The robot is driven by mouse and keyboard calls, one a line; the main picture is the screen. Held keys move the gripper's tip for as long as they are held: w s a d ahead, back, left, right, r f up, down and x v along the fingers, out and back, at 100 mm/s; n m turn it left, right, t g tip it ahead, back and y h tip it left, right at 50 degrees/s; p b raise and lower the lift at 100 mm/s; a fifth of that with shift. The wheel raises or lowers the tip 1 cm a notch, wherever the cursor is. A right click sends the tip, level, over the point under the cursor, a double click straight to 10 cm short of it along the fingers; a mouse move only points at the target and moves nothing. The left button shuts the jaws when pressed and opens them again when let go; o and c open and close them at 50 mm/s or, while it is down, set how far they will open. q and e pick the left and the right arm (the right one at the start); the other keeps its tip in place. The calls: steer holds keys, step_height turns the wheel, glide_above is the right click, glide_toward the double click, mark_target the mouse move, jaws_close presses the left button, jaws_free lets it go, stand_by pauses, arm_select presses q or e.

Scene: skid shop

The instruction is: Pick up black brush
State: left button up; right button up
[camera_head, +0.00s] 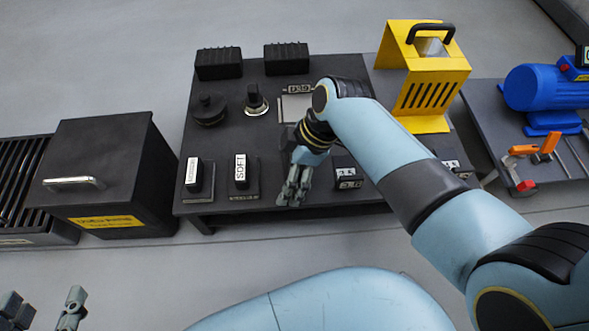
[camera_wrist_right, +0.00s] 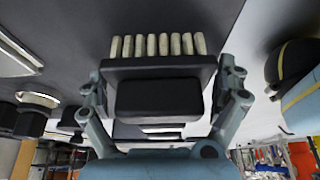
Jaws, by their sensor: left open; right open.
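A black brush (camera_wrist_right: 158,96) with a row of pale, stubby bristles fills the middle of the right wrist view. My right gripper (camera_wrist_right: 165,78) has its two fingers spread on either side of the brush. I cannot tell whether they touch it. In the head view my right gripper (camera_head: 291,198) points toward the front edge of the dark table, and I cannot make out the brush there. My left gripper (camera_head: 44,308) is open and empty at the lower left, away from the table.
The dark table (camera_head: 230,130) holds a block labelled SOFT (camera_head: 241,172), two ridged black blocks (camera_head: 219,63) at the back and several other small items. A black box (camera_head: 105,175) stands left. A yellow housing (camera_head: 428,85) is at the right, near a blue motor (camera_head: 540,88).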

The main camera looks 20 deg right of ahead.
steer(key=c, duration=1)
steer(key=shift+c, duration=0.2)
steer(key=shift+r, duration=0.2)
